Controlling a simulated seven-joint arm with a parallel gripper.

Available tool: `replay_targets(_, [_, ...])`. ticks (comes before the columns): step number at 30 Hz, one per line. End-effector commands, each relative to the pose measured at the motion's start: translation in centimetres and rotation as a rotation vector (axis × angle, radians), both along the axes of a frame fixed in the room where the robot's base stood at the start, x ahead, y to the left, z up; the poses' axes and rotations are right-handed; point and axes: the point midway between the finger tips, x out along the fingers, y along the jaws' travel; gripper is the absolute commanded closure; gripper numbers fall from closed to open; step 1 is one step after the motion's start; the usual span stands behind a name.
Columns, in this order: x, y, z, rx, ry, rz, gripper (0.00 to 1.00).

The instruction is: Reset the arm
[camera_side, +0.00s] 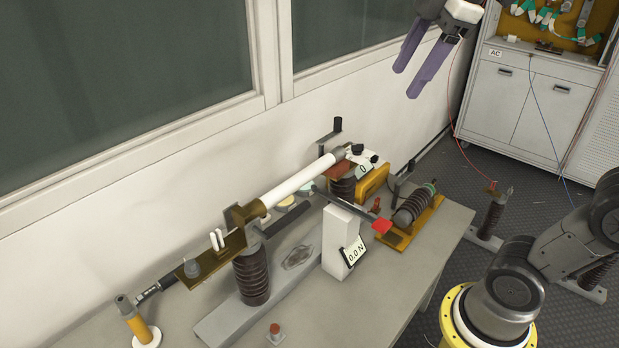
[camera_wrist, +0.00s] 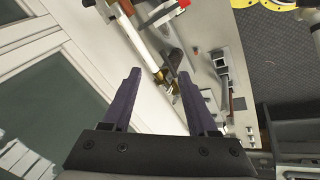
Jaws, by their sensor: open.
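My gripper (camera_side: 424,70) hangs high at the top of the side view, above and behind the right end of the workbench. Its two purple fingers are apart with nothing between them. In the wrist view my gripper (camera_wrist: 158,92) also shows open and empty, with the bench well beyond the fingertips. My arm's base and lower links stand at the lower right of the side view; the middle of the arm is out of frame.
A grey bench (camera_side: 412,262) carries a white fuse tube (camera_side: 300,180) on ribbed insulators, a force display (camera_side: 353,252) reading 0.0 N, a red-tipped lever (camera_side: 381,225) and a yellow-handled tool (camera_side: 137,322). A wall with windows is behind. A white cabinet (camera_side: 522,103) stands at the back right.

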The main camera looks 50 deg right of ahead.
Motion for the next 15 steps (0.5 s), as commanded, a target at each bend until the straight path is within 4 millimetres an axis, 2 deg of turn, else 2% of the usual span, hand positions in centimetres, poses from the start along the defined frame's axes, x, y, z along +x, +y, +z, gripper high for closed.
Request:
replay_targets(1, [-1.7,0.4,-1.4,0.023,-0.013,-0.042,0.41])
replay_targets(3, [-3.4,0.9,-3.6,0.061,-0.029,-0.116,0.41])
replay_targets(9, [-7.7,1.6,-10.9,0.186,-0.06,-0.36,0.41])
replay_targets(12, [-9.0,1.7,-14.6,0.253,-0.063,-0.501,0.41])
replay_targets(15, [-9.4,1.7,-17.7,0.314,-0.052,-0.65,0.41])
